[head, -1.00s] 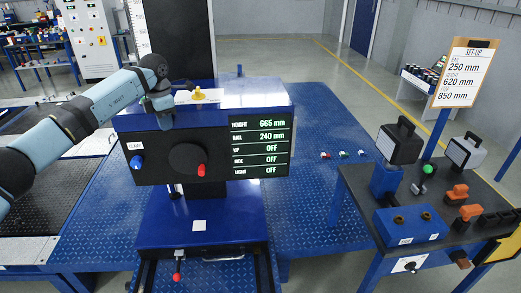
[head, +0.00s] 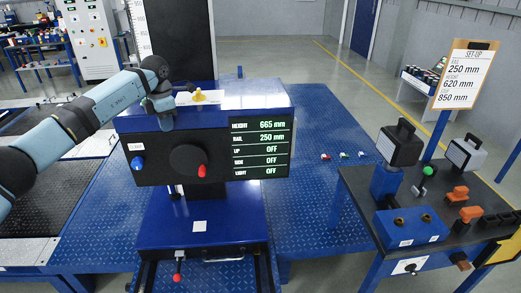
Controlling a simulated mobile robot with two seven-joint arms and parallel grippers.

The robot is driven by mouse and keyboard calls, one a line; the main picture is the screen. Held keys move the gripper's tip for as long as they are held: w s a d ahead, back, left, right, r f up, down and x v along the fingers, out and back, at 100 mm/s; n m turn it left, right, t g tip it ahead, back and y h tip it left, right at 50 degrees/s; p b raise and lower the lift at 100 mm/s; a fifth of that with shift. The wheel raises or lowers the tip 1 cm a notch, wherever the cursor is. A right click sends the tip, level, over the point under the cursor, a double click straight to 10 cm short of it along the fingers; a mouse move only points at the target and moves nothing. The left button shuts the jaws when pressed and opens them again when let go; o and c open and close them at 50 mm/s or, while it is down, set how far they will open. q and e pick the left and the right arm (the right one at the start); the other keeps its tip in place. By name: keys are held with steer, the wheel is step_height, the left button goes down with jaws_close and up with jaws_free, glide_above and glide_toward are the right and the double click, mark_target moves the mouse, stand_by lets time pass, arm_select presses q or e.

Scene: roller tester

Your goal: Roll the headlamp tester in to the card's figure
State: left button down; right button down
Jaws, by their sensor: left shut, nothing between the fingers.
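The headlamp tester (head: 205,222) is a blue unit with a black front panel, on a blue chequered platform. Its display (head: 260,148) reads HEIGHT 665 mm, RAIL 250 mm, and OFF on the three lines below. A round black knob with a red handle (head: 202,171) and a blue knob (head: 137,163) are on the panel. The set-up card (head: 463,73) at right shows rail 250 mm, height 620 mm and a third figure, 850 mm. My left gripper (head: 166,122) is shut and empty at the tester's upper left edge; contact is unclear. My right gripper is out of view.
A dark bench (head: 435,210) at right carries lamp-like units, a blue box and orange parts. Several small coloured items (head: 343,155) lie on the platform's right part. A red-knobbed lever (head: 178,277) stands low in front. Floor behind is clear.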

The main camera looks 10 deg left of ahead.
arm_select(q)
steer(key=shift+s, duration=0.1)
stand_by(0.4)
steer(key=shift+s+d+f+p, duration=0.15)
steer(key=shift+s+p, duration=0.1)
steer(key=shift+s, duration=0.35)
steer(key=shift+s+d+r+p, duration=0.15)
steer(key=shift+s+p, duration=0.1)
steer(key=shift+s, duration=0.35)
steer(key=shift+f, duration=0.1)
step_height(320, 180, up, 8)
steer(key=p, duration=0.4)
stand_by(0.3)
